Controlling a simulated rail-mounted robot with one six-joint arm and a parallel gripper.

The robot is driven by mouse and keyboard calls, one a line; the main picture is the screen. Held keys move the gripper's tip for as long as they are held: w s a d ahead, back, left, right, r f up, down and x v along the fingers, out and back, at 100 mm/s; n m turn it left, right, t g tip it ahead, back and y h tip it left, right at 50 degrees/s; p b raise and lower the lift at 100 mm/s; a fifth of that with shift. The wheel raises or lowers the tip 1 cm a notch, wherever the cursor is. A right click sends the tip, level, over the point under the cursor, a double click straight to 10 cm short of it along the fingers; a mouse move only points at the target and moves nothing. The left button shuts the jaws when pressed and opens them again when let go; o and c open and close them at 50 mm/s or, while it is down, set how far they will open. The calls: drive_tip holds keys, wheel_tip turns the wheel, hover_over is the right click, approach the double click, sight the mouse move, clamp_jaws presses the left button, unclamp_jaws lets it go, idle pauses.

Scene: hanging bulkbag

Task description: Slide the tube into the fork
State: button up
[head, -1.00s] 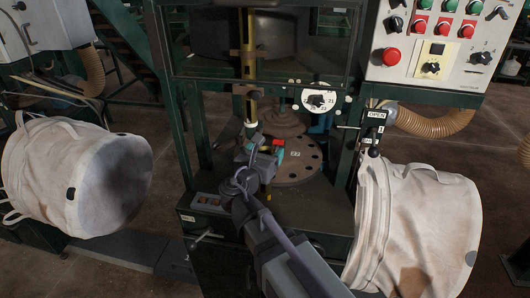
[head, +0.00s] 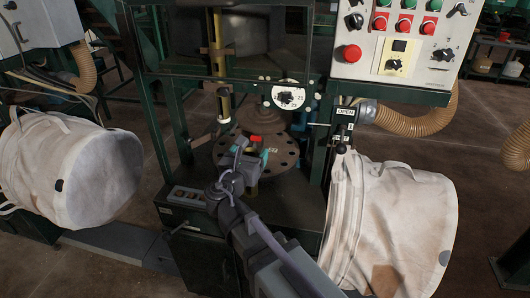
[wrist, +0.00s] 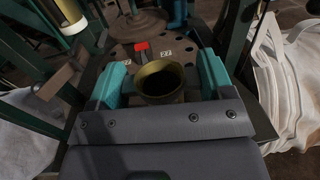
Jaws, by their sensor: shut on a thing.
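My gripper (wrist: 158,84) is shut on a brass-coloured tube (wrist: 161,92), with one teal finger on each side of it. The tube stands upright, its dark open end facing the wrist camera. In the head view my gripper (head: 247,162) is over the front of the round plate, and the tube is largely hidden there. A brownish bracket (wrist: 58,82), which may be the fork, is left of my gripper in the wrist view, apart from the tube. I cannot make out its slot.
A fixed brass pipe with a white lower end (head: 223,119) hangs behind and left of my gripper. The round holed plate (head: 286,150) carries a red piece (head: 254,141). Green frame posts (head: 176,110) and white bags (head: 75,170) flank the space.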

sight(224, 126)
drive_tip(key=s+a+n+t+y, duration=0.1)
drive_tip(key=s+a+n+y, duration=0.1)
drive_tip(key=a, duration=1.2)
drive_tip(key=shift+m, duration=0.3)
drive_tip(key=x, duration=1.3)
drive_tip(key=f+b+x, duration=0.1)
drive_tip(key=x, duration=0.6)
drive_tip(key=shift+s+d+f, duration=0.1)
drive_tip(key=shift+s+d, duration=0.05)
drive_tip(key=shift+d, duration=0.25)
drive_tip(key=shift+f, duration=0.1)
idle(0.4)
